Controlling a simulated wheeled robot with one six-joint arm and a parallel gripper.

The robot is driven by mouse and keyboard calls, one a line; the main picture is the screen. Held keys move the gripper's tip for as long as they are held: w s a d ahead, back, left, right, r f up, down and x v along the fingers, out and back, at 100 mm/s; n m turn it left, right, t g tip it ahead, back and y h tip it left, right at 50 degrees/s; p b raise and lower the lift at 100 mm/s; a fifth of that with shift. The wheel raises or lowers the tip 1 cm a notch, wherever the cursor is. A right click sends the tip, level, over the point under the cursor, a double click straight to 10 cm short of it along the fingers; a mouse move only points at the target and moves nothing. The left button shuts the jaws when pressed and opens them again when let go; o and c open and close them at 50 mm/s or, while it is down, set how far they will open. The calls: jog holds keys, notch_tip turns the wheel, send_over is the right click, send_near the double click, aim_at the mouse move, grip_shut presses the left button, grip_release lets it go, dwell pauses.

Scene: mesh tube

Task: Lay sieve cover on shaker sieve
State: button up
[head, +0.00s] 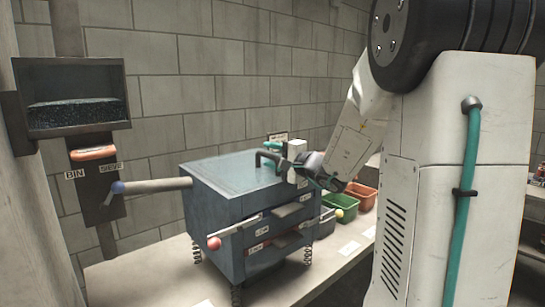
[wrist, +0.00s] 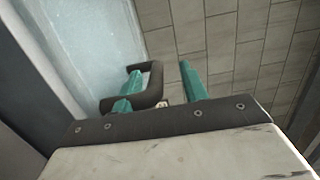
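The shaker sieve (head: 225,220) is a blue-grey box on springs, standing on a bench in the middle of the head view. A pale, bluish, see-through sieve cover (head: 225,168) lies flat over its top and looks level. The cover also fills the upper left of the wrist view (wrist: 85,40). Its dark handle (head: 268,156) stands at the right edge of the top. My gripper (wrist: 160,70) is at this handle, with teal fingers spread apart. In the wrist view, the handle (wrist: 152,88) loops around the left finger; the right finger stands clear of it.
Green (head: 341,208) and orange (head: 362,194) bins stand right of the sieve. A wall-mounted hopper (head: 75,98) hangs at the left.

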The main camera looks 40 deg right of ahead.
jog(key=shift+f, duration=0.1)
jog(key=s+d, duration=0.1)
jog(key=s, duration=0.6)
jog(key=shift+s, duration=0.35)
jog(key=shift+d, duration=0.1)
